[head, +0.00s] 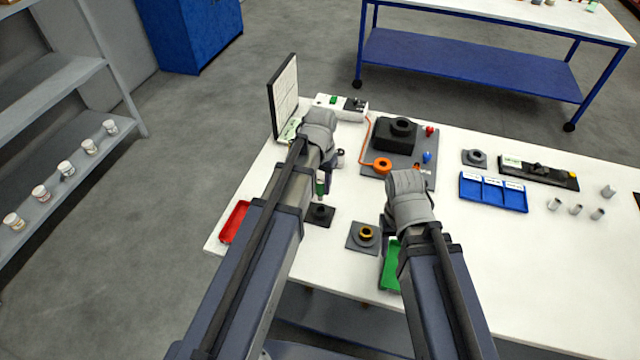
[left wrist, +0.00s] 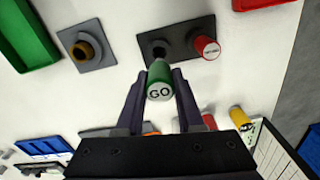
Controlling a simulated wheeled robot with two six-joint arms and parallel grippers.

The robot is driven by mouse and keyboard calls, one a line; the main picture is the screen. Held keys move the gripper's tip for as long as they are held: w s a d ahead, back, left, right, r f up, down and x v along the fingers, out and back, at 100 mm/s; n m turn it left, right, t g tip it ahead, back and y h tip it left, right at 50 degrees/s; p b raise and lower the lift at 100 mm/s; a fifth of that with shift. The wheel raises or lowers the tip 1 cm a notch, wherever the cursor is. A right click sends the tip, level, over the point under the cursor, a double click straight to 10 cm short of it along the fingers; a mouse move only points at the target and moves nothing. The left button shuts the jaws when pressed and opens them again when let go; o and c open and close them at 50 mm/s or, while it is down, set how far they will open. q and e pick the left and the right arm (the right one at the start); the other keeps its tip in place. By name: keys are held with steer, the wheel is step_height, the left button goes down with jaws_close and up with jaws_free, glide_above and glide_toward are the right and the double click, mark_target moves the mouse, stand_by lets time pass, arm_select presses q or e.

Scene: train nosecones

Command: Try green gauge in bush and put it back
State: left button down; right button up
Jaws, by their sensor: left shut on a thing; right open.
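The green gauge (left wrist: 159,82), marked GO, is between the fingers of my left gripper (left wrist: 160,95), which is shut on it. In the head view the green gauge (head: 321,184) is upright near the black stand (head: 320,215). I cannot tell whether its lower end touches the stand. A red gauge (left wrist: 207,47) stands in the black stand beside an empty hole. The bush (head: 366,233) is a brass ring on a grey plate, right of the stand; it also shows in the left wrist view (left wrist: 88,50). My right gripper (head: 408,215) is open, its fingers mostly hidden behind its wrist.
A green tray (head: 390,277) lies beneath my right arm, and a red tray (head: 234,222) is left of my left arm. A fixture with an orange ring (head: 382,166) and a blue divided bin (head: 493,192) stand farther back. The table's right front is clear.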

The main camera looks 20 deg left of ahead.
mark_target(321, 199)
arm_select(q)
steer(key=shift+d, duration=0.15)
arm_select(e)
steer(key=shift+d, duration=0.15)
arm_select(q)
steer(key=shift+f, duration=0.1)
arm_select(e)
steer(key=shift+f, duration=0.15)
arm_select(q)
steer(key=shift+f+b, duration=0.4)
steer(key=shift+b, duration=0.15)
steer(key=shift+f+b, duration=3.25)
steer(key=shift+b, duration=0.05)
arm_select(e)
steer(key=shift+f, duration=3.65)
arm_select(q)
steer(key=shift+c, duration=2.3)
jaws_free()
steer(key=shift+r, duration=0.15)
arm_select(e)
steer(key=shift+r, duration=0.2)
arm_select(q)
step_height(321, 199, up, 8)
steer(key=p, duration=0.8)
steer(key=shift+f, duration=0.2)
arm_select(e)
step_height(321, 199, up, 8)
steer(key=shift+f, duration=0.25)
